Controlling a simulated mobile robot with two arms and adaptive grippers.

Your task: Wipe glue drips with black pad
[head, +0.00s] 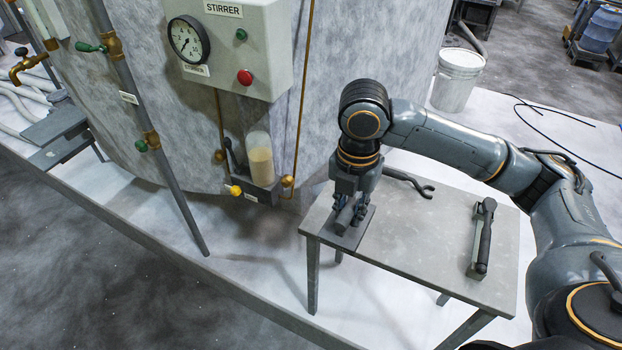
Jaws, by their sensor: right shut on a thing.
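My right gripper (349,210) reaches down over the left end of the grey metal table (415,250). It is shut on the handle of the black pad (341,239). The pad is a flat dark plate at or just above the tabletop; I cannot tell whether it touches. The fingers partly hide the handle. No glue drips can be made out for certain on the tabletop or floor. My left gripper is not in view.
A dark hooked tool (408,182) and a black-handled tool (483,238) lie on the table. The large grey tank (110,115) stands behind, with a stirrer box (240,45) and a jar of beige liquid (260,160). A white pail (457,80) stands behind right.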

